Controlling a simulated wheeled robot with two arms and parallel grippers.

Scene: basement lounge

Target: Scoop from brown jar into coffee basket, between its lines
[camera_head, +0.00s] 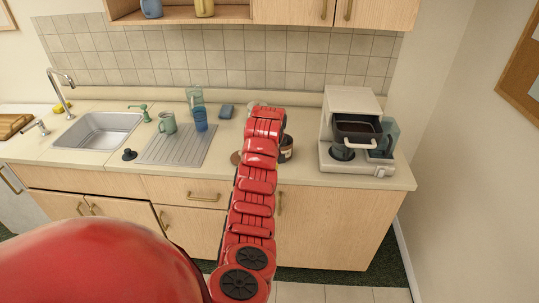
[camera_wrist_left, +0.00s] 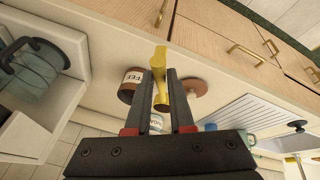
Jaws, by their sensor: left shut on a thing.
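My left gripper (camera_wrist_left: 161,90) is shut on a yellow scoop (camera_wrist_left: 160,62) in the left wrist view. The scoop is beside the brown jar (camera_wrist_left: 131,86), whose label is partly readable; I cannot tell whether they touch. In the head view the brown jar (camera_head: 287,152) is partly hidden behind my red left arm, which also hides the gripper and scoop. A round brown lid (camera_wrist_left: 196,87) lies flat on the counter. The coffee basket (camera_head: 357,134), dark inside with a light handle, sits out on the front of the coffee maker (camera_head: 352,101). Its lines are too small to see. My right gripper is not in view.
A ribbed drainboard (camera_head: 178,149) with a green mug (camera_head: 168,123) and blue glass (camera_head: 201,119) lies left of my arm, beside the sink (camera_head: 97,130). Another labelled container (camera_wrist_left: 156,122) stands near the jar. Some counter is clear between jar and coffee maker.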

